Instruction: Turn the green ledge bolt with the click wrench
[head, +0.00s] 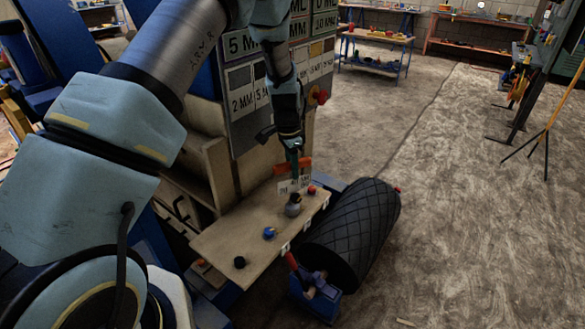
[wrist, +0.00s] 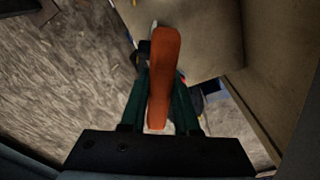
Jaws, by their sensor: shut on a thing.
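My gripper (head: 293,155) is over the far end of the wooden ledge (head: 225,238) in the head view. It is shut on an orange handle, which I take for the click wrench (head: 304,164). In the wrist view the orange handle (wrist: 164,70) lies between the two dark green fingers of my gripper (wrist: 162,85). On the ledge stand a black knob (head: 240,262), a blue one (head: 269,233), a grey one (head: 293,206) and a red one (head: 312,190). I cannot make out a green bolt. The wrench's working end is not clear.
A black ribbed roller (head: 352,230) lies beside the ledge, with a blue bracket (head: 318,300) at its near end. The labelled panel (head: 240,95) rises behind the ledge. A tripod (head: 547,130) stands at the right. The floor (head: 460,230) between is mostly clear.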

